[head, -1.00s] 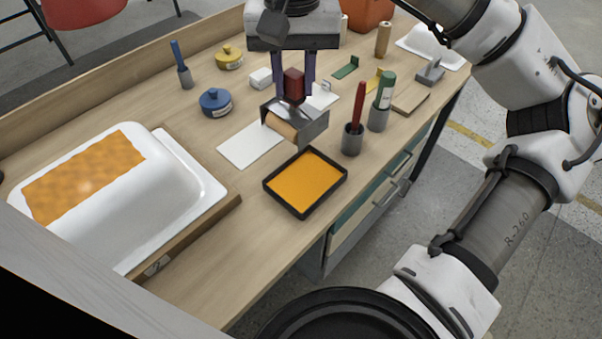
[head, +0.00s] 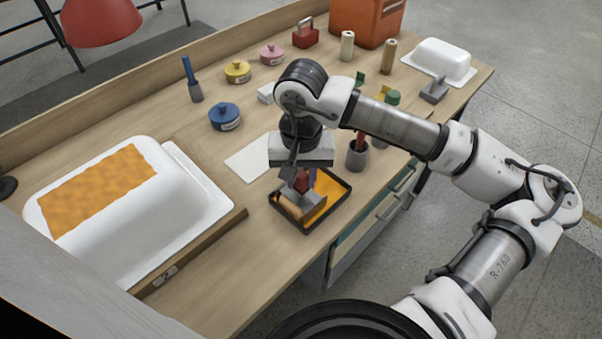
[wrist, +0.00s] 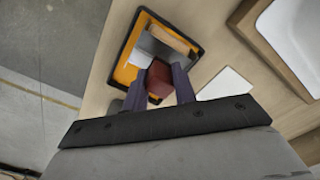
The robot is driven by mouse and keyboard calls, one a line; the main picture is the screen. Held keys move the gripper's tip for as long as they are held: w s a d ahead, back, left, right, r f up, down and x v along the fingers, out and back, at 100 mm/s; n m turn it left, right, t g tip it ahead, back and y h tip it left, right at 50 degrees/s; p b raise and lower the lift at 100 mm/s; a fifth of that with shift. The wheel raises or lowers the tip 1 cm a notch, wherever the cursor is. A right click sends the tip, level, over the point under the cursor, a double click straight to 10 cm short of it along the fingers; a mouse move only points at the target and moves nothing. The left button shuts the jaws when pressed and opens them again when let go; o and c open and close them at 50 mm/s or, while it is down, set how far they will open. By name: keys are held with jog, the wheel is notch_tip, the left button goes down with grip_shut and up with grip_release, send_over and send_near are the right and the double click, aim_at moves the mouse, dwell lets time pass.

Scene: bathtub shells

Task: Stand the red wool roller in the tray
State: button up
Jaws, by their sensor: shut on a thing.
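The red wool roller has a dark red handle (head: 303,181), a grey frame and a tan roll (head: 291,207). My gripper (head: 301,180) is shut on the red handle, which stands upright between the fingers. The wrist view also shows the red handle (wrist: 160,80) between the two purple-grey fingers (wrist: 160,86). The roller is in or just over the left part of the black-rimmed tray (head: 337,207) with its orange floor. I cannot tell whether the roll touches the tray floor. In the wrist view the roll (wrist: 168,39) lies within the tray's outline (wrist: 131,38).
A white tub shell (head: 150,215) with an orange patch (head: 98,190) stands at the left. A white card (head: 247,160) lies beside the tray. A grey cup (head: 357,155) with a red-handled tool stands close behind the tray. Blue (head: 225,116) and yellow (head: 237,71) lidded pots stand farther back.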

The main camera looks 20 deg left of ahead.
jog(key=shift+f+b, duration=0.3)
jog(key=o, duration=0.9)
notch_tip(320, 180, up, 12)
jog(key=shift+r+b, duration=0.2)
jog(key=shift+b, duration=0.3)
